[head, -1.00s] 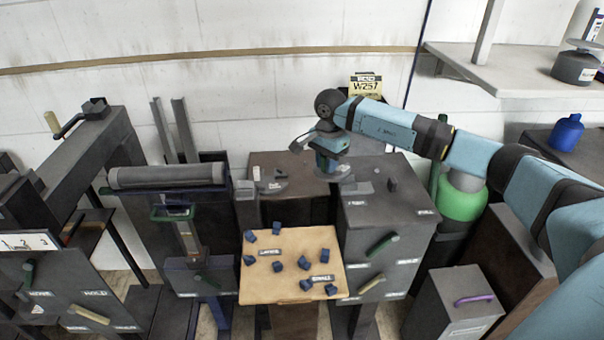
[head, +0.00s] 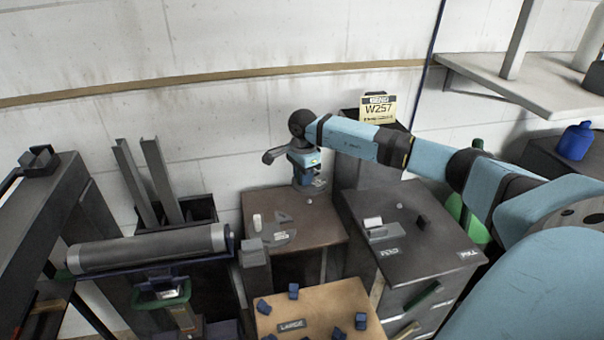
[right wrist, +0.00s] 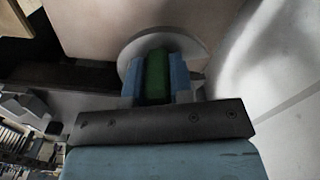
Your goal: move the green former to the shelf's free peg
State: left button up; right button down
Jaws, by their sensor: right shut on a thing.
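My right gripper (head: 308,180) is over the rear of the brown tabletop (head: 325,222), pointing down. In the right wrist view, its blue fingers are shut on the green grip of the green former (right wrist: 156,78). A pale grey round plate (right wrist: 190,48) shows behind the grip; I cannot tell whether it is part of the former. In the head view the former is mostly hidden by the gripper. A pale shelf (head: 500,88) juts from the wall at upper right; I cannot make out a free peg on it. My left gripper is out of view.
Grey flat pieces (head: 281,238) and a small white cylinder (head: 257,222) lie on the brown top. The grey cabinet (head: 440,225) stands to its right, a wooden board (head: 340,298) with blue blocks in front, and a roller machine (head: 148,248) at left.

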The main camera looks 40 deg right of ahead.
aim_at(303, 205)
jog(key=shift+s+f+b, duration=0.15)
jog(key=shift+f+b, duration=0.25)
jog(key=shift+f, duration=0.1)
notch_tip(303, 205, down, 2)
jog(key=shift+f+b, duration=0.1)
jog(key=shift+b, duration=0.5)
notch_tip(303, 205, down, 2)
jog(key=shift+b, duration=0.65)
jog(key=shift+f+b, duration=0.3)
jog(key=shift+f, duration=0.2)
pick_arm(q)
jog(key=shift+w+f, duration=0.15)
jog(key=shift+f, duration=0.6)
pick_arm(e)
jog(key=shift+f, duration=0.15)
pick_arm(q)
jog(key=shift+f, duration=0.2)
pick_arm(e)
jog(key=shift+f, duration=0.25)
jog(key=c, duration=0.9)
grip_release()
jog(key=shift+f, duration=0.1)
